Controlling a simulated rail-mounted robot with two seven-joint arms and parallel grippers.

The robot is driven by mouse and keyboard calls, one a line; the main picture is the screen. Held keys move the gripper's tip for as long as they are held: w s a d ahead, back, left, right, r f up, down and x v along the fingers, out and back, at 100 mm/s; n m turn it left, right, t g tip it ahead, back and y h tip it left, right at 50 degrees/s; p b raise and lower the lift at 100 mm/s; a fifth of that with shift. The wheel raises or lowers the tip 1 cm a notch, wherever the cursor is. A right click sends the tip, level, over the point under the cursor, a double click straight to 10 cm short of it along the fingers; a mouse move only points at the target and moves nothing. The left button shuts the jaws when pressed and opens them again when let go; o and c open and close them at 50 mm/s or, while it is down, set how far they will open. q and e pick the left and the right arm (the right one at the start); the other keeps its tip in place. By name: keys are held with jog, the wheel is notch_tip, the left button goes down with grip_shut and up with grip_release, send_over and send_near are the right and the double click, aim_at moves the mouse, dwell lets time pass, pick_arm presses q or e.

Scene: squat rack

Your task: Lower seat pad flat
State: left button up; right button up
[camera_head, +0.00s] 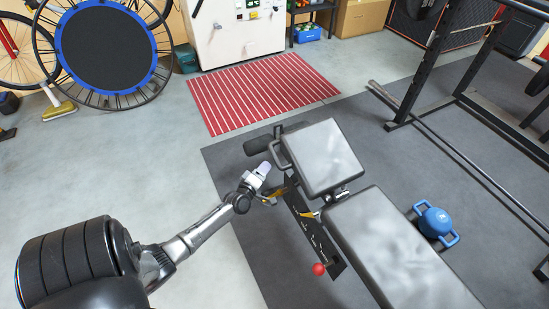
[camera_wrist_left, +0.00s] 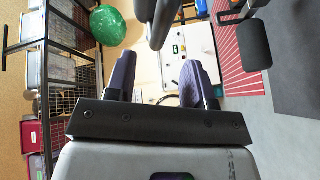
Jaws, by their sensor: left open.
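The adjustable bench has a short grey seat pad (camera_head: 322,157) at its far end and a longer grey pad (camera_head: 396,252) nearer me. The seat pad looks tilted relative to the long pad, by how much I cannot tell. A dark bar handle (camera_head: 278,154) sticks out on the seat pad's left side. My left gripper (camera_head: 265,168) is open just left of this handle, seemingly apart from it. In the left wrist view its purple fingers (camera_wrist_left: 159,75) are spread with nothing between them, and a dark bar (camera_wrist_left: 157,22) shows beyond the tips. My right gripper is out of view.
A black foam roller (camera_head: 258,145) sits at the bench's far left. Open floor (camera_head: 150,165) lies left.

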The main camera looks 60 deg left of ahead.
aim_at(274, 155)
pick_arm(q)
jog(key=shift+b+x, duration=1.55)
jog(key=shift+x, duration=2.7)
jog(key=c, duration=0.3)
grip_shut()
